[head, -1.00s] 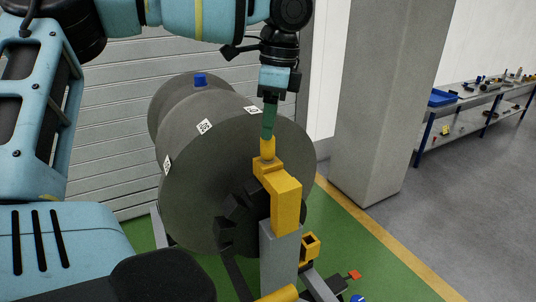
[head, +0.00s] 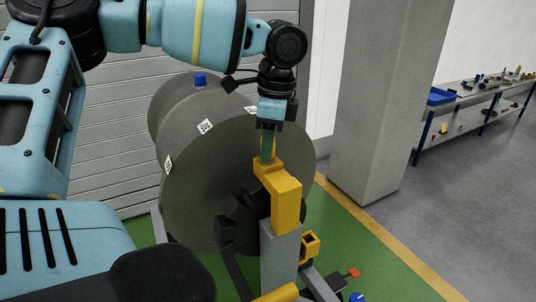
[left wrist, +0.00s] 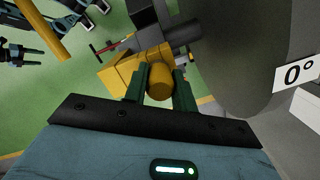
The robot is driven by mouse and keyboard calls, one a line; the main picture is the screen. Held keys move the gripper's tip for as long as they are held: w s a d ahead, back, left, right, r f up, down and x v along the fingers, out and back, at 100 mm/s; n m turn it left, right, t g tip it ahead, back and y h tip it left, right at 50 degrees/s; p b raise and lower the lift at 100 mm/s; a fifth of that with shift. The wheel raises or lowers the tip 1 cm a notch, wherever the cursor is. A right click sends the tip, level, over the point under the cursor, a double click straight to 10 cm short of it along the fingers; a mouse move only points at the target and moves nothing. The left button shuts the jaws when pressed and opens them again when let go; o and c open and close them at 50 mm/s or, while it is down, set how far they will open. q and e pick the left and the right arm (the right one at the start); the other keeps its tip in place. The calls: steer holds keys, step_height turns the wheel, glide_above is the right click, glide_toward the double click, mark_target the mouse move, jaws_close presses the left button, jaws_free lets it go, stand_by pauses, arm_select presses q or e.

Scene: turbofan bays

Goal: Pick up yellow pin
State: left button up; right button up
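The yellow pin (head: 268,146) stands upright in the top of a yellow block-shaped fixture (head: 286,204) in front of the big grey drum. My left gripper (head: 268,152) points down from above, with its green fingers on either side of the pin. In the left wrist view the pin's round top (left wrist: 160,82) lies between the two fingers (left wrist: 160,90), with a narrow gap seeming to show beside it. The fingers look open, not clamped. What looks like my right gripper (left wrist: 24,55) shows at the left wrist view's upper left, its fingers apart and empty.
The large grey drum (head: 215,150) with white tags stands right behind the pin. A grey post (head: 280,250) carries the fixture. A yellow socket (head: 310,244) sits lower right. A pillar (head: 375,110) and a workbench (head: 470,104) stand farther right.

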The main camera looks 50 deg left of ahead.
arm_select(q)
jaws_close()
step_height(320, 180, up, 10)
steer(key=shift+f, duration=0.1)
steer(key=shift+r, duration=0.2)
stand_by(0.4)
steer(key=shift+f, duration=0.1)
stand_by(0.4)
